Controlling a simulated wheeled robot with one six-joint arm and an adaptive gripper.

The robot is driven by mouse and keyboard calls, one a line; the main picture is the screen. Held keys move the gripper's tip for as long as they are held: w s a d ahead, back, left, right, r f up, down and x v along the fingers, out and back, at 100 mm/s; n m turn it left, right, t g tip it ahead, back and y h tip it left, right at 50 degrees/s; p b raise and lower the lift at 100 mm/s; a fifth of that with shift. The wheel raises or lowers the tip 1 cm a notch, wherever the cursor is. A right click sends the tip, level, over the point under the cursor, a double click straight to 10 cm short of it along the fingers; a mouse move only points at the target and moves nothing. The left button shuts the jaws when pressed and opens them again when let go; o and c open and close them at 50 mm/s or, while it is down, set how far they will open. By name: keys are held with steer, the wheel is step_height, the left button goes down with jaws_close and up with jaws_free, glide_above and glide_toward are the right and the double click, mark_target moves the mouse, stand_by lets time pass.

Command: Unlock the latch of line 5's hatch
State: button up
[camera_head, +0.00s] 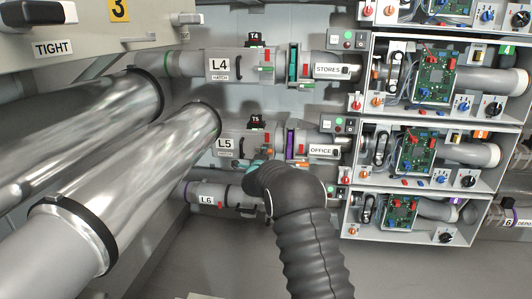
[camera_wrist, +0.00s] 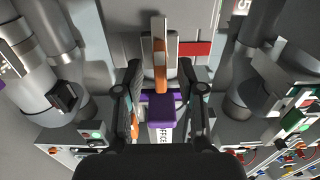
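Line 5 is the grey tube with the L5 hatch (camera_head: 228,144) in the head view, between L4 and L6. In the wrist view a narrow upright latch lever (camera_wrist: 160,62), partly orange, stands ahead of my gripper, beside a red plate (camera_wrist: 196,48). My gripper (camera_wrist: 161,92) is open, its dark fingers apart on either side of the line of the lever. A purple collar (camera_wrist: 160,108) shows between the fingers. I cannot tell whether either finger touches the lever. In the head view my gripper (camera_head: 258,166) is at the hatch's lower right, partly hidden by my arm.
The OFFICE tube (camera_head: 322,150) continues line 5 to the right. The L4 tube (camera_head: 222,65) is above and the L6 tube (camera_head: 208,198) below, both close. Large shiny pipes (camera_head: 155,160) cross the left. Open circuit-board boxes (camera_head: 428,150) stand at the right.

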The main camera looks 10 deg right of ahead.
steer(key=shift+w+d, duration=0.15)
steer(key=shift+w, duration=0.25)
jaws_close()
steer(key=shift+n, duration=0.3)
steer(key=shift+n+p, duration=0.5)
steer(key=shift+n, duration=8.2)
